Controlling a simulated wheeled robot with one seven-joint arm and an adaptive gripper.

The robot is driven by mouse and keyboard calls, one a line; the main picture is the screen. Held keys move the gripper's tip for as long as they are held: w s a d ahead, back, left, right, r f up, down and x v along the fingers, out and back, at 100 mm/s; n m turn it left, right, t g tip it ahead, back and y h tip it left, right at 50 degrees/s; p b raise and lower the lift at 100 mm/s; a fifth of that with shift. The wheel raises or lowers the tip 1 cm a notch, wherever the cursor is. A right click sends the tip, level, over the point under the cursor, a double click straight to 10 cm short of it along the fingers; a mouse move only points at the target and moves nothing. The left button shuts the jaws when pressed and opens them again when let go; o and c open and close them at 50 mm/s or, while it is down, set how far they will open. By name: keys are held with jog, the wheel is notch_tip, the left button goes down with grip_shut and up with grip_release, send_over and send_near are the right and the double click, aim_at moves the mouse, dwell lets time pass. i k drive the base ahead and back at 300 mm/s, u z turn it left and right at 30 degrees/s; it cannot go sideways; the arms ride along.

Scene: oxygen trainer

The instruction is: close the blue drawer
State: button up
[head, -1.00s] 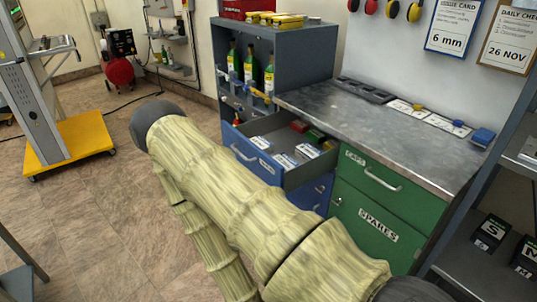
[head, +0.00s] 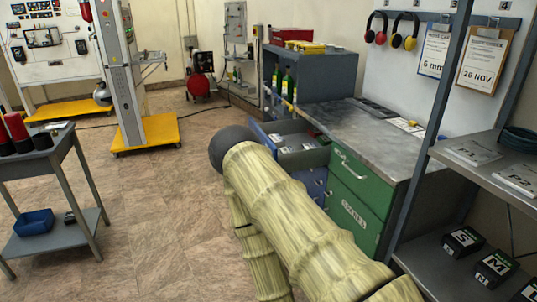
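The blue drawer (head: 266,136) stands pulled out from the workbench (head: 375,137) in the head view, to the left of the green drawer (head: 352,171). Small items lie inside it. My arm, in a pale green-yellow cover, reaches from the lower right and hides part of the drawer's front. The dark rounded joint of my arm is just left of and in front of the drawer in the picture. I cannot tell whether they touch. My gripper is not in view.
A grey shelf rack (head: 455,190) with boxes stands close on the right. A grey trolley (head: 55,195) is at the left. A yellow-based stand (head: 146,133) and a red compressor (head: 201,87) are farther back. The floor (head: 150,220) between is clear.

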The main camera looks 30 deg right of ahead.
aim_at(294, 132)
jog(key=z, duration=1)
jog(key=i, duration=0.9)
jog(key=u, duration=0.1)
